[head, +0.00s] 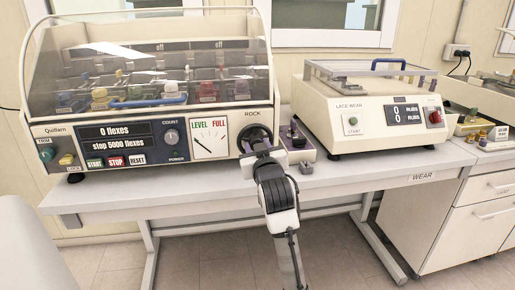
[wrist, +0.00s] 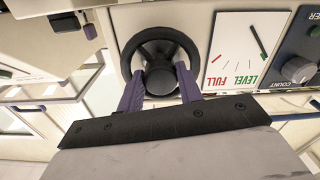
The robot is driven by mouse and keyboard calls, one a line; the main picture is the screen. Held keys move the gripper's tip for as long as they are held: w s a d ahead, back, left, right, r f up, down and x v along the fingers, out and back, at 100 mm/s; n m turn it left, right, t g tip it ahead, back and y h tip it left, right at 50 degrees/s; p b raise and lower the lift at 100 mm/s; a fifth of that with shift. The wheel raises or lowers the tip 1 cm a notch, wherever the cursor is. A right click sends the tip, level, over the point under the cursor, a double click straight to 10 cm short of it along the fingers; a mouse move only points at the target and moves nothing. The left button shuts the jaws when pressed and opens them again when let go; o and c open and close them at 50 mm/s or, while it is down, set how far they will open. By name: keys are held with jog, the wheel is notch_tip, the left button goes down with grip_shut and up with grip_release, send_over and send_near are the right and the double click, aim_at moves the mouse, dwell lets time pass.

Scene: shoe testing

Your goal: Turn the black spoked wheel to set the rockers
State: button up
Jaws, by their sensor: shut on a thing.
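The black spoked wheel (wrist: 160,40) is on the front of the cream flexing machine (head: 233,119), under the word ROCK. In the head view the wheel (head: 256,133) is partly hidden by my arm. The display reads 0 flexes, stop 5000 flexes.
A clear hood (head: 150,60) with a blue handle covers several colored pieces on the rockers. The LACE WEAR machine (head: 370,110) is farther right. The table's front strip (head: 150,195) is clear.

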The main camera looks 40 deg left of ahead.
jog(key=n, duration=0.4)
jog(key=shift+n+b, duration=0.3)
jog(key=shift+n, duration=0.1)
dwell(0.5)
jog(key=o, duration=1)
jog(key=shift+d, duration=0.1)
jog(key=b+v, duration=0.2)
jog(key=v, duration=1.1)
jog(key=shift+s+d, duration=0.25)
jog(key=shift+d, duration=0.05)
